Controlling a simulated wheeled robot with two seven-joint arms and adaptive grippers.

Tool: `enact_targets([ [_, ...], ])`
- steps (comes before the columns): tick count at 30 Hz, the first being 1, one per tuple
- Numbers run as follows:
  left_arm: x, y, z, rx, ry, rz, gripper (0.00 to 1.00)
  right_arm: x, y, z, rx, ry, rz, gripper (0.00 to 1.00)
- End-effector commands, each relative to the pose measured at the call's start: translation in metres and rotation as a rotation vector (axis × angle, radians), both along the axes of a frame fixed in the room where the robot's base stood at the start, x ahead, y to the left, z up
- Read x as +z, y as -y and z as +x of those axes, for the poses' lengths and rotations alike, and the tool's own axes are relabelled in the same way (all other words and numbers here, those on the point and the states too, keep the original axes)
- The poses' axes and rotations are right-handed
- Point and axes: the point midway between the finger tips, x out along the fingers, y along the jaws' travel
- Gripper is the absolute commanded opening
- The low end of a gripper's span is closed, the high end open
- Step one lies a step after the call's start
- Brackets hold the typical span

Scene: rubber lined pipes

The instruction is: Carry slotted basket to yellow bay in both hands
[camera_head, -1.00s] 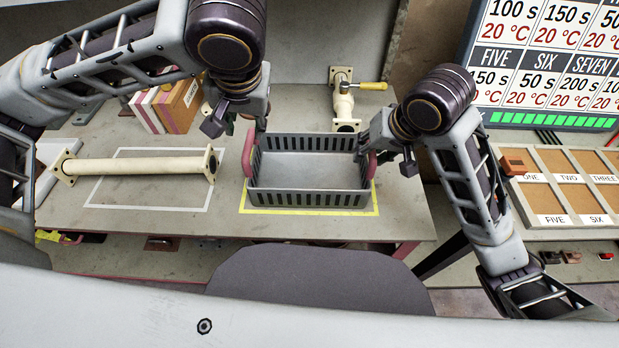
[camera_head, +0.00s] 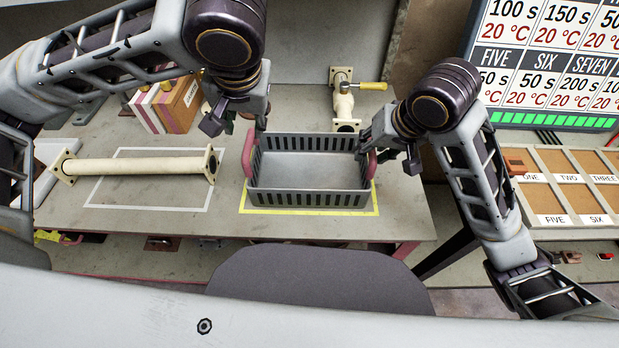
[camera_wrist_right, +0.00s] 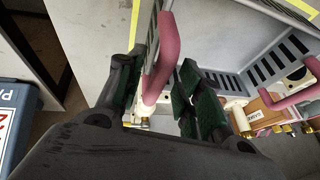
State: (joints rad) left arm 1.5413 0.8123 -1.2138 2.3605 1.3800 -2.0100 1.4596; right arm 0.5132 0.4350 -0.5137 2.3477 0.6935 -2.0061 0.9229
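The grey slotted basket (camera_head: 310,199) stands level on the bench inside the yellow outlined bay (camera_head: 300,212). It is empty, with a pink handle at each end. My left gripper (camera_head: 237,122) is just above and behind the left handle (camera_head: 248,152), its fingers spread apart. My right gripper (camera_head: 388,152) is at the right handle (camera_head: 372,163). In the right wrist view, the green-padded fingers of my right gripper (camera_wrist_right: 162,92) stand on either side of the pink handle (camera_wrist_right: 166,50), with a gap to the right finger.
A cream flanged pipe (camera_head: 135,165) lies across a white outline (camera_head: 150,208) to the left. A valve pipe with a yellow lever (camera_head: 343,100) stands behind the basket. Boxes (camera_head: 170,105) stand back left. A labelled tray (camera_head: 570,185) is at the right.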

Motion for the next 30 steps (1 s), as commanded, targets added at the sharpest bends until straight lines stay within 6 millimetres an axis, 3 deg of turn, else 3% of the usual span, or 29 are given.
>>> enact_targets([
  [30,0.0,0.0,0.0,0.0,0.0,0.0,0.36,0.064,0.015,-0.026,0.0,0.001,-0.002,0.36],
])
